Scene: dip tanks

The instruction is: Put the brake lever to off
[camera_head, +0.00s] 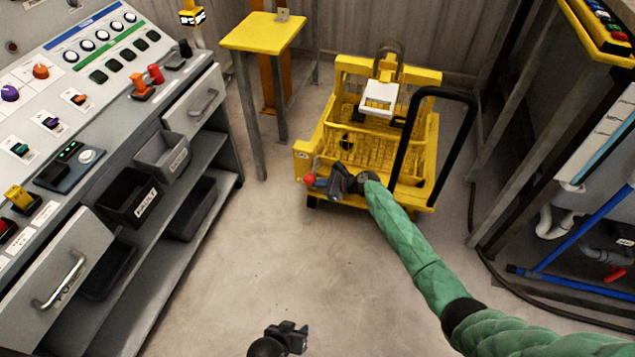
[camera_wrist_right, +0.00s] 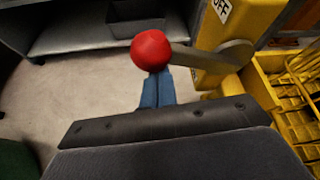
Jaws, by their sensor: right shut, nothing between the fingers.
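The brake lever has a red ball knob (camera_head: 310,180) and sits at the front left corner of the yellow cart (camera_head: 303,160). In the right wrist view the red knob (camera_wrist_right: 151,50) ends a grey lever arm (camera_wrist_right: 212,53) that runs to the right across a yellow box with an OFF label (camera_wrist_right: 221,8). My right gripper (camera_wrist_right: 156,88) is shut and empty, its blue fingertips right at the knob; whether they touch it I cannot tell. In the head view my right gripper (camera_head: 322,182) is beside the knob. My left gripper (camera_head: 298,334) is low over the floor, its jaws unclear.
A black push handle (camera_head: 472,105) rises from the cart. A yellow-topped table (camera_head: 262,32) stands behind on the left. A grey console (camera_head: 110,60) with drawers and bins fills the left. A bench with pipes and a blue pole (camera_head: 585,228) is on the right. The middle floor is clear.

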